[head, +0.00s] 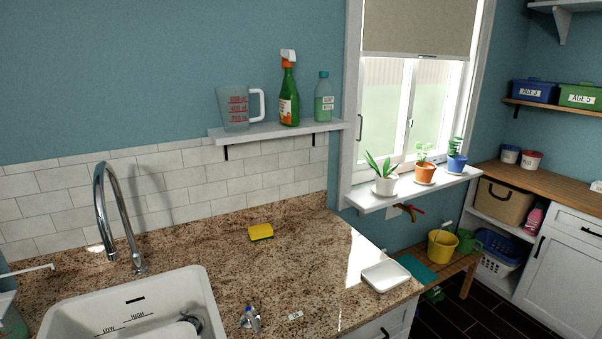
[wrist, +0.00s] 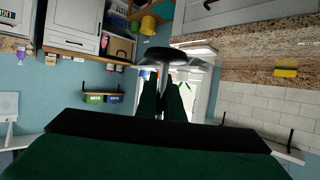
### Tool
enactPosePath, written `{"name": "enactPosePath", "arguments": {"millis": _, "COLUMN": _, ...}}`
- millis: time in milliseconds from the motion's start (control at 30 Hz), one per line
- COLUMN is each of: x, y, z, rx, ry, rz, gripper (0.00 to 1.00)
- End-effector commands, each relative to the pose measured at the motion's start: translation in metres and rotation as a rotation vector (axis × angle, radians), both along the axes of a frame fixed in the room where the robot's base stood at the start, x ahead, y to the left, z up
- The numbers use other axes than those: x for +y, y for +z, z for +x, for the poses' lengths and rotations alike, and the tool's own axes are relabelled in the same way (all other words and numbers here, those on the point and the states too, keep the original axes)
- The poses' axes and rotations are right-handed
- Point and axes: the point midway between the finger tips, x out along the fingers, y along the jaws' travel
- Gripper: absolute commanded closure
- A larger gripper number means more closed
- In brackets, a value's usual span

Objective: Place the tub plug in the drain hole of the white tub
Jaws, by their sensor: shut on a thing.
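The white tub (head: 60,310) is set in the counter at the lower left in the head view, with LOW and HIGH marks on its inner wall. A dark round fitting at its right end, seemingly the drain (head: 197,320), is cut by the frame edge, with a pale rounded thing beside it. In the wrist view my gripper (wrist: 163,84) has dark green fingers shut on the tub plug (wrist: 165,54), a dark round disc on a thin stem held out beyond the fingertips. My gripper does not show in the head view. The wrist picture is upside down and does not show the tub clearly.
The curved tap (head: 104,205) rises behind the tub. A yellow sponge (head: 261,232) and a white dish (head: 385,276) lie on the granite counter (head: 315,250). A small blue and silver thing (head: 250,319) stands right of the tub. A shelf (head: 275,131) holds a jug and bottles.

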Motion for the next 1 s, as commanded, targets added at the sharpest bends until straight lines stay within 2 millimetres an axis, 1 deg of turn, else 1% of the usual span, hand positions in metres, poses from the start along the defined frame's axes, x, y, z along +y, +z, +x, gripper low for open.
{"name": "enactPosePath", "arguments": {"millis": 267, "x": 0.026, "y": -0.028, "z": 0.008, "rx": 0.003, "ry": 0.038, "rz": 0.002, "gripper": 1.0}}
{"name": "enactPosePath", "arguments": {"millis": 467, "x": 0.055, "y": -0.06, "z": 0.017, "rx": 0.004, "ry": 0.079, "rz": 0.005, "gripper": 1.0}}
{"name": "enactPosePath", "arguments": {"millis": 667, "x": 0.102, "y": -0.114, "z": 0.032, "rx": 0.008, "ry": 0.147, "rz": 0.006, "gripper": 1.0}}
{"name": "enactPosePath", "arguments": {"millis": 767, "x": 0.128, "y": -0.146, "z": 0.04, "rx": 0.009, "ry": 0.183, "rz": 0.006, "gripper": 1.0}}
{"name": "enactPosePath", "arguments": {"millis": 800, "x": 0.142, "y": -0.161, "z": 0.044, "rx": 0.01, "ry": 0.204, "rz": 0.008, "gripper": 1.0}}
{"name": "enactPosePath", "arguments": {"millis": 867, "x": 0.162, "y": -0.183, "z": 0.051, "rx": 0.01, "ry": 0.233, "rz": 0.008, "gripper": 1.0}}
{"name": "enactPosePath", "arguments": {"millis": 900, "x": 0.175, "y": -0.198, "z": 0.055, "rx": 0.01, "ry": 0.251, "rz": 0.005, "gripper": 1.0}}
{"name": "enactPosePath", "arguments": {"millis": 967, "x": 0.195, "y": -0.22, "z": 0.062, "rx": 0.01, "ry": 0.28, "rz": 0.006, "gripper": 1.0}}
{"name": "enactPosePath", "arguments": {"millis": 1000, "x": 0.208, "y": -0.235, "z": 0.066, "rx": 0.008, "ry": 0.3, "rz": 0.005, "gripper": 1.0}}
